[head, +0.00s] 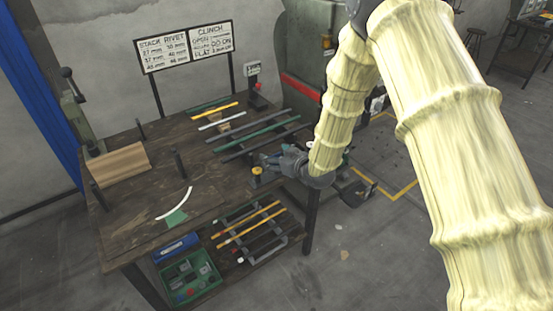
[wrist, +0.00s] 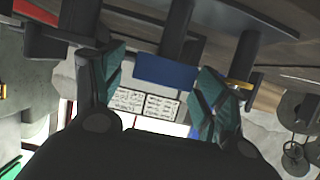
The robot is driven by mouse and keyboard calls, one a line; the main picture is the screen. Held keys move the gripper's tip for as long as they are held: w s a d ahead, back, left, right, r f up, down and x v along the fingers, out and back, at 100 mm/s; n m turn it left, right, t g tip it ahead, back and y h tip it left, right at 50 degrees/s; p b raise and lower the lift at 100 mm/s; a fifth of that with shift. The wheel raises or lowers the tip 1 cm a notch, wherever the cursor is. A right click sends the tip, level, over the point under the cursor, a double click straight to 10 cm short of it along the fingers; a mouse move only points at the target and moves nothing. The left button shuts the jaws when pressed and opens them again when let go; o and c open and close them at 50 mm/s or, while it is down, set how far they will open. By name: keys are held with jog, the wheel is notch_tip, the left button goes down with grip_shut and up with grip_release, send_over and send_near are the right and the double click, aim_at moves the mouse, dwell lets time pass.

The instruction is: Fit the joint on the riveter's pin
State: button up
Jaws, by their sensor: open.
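My gripper (head: 268,160) is low over the right end of the workbench, at the end of my sleeved arm. In the wrist view its two green-padded fingers stand apart (wrist: 158,75), with no held thing visible between them. A short post with a yellow top (head: 256,177) stands just below the gripper in the head view. A brass-coloured ring (wrist: 240,84) shows beside the right finger in the wrist view. The green press (head: 306,45) stands behind the bench, partly hidden by my arm. I cannot make out its pin, nor tell which piece is the joint.
The wooden workbench (head: 130,222) bears several upright dark posts, a wooden block (head: 118,162), a curved white strip (head: 176,205) and a green piece (head: 177,219). Coloured bars lie on racks (head: 262,140) near the gripper. A green bin (head: 187,278) sits below. Floor lies open at right.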

jog(key=c, duration=1)
jog(key=shift+r, duration=0.15)
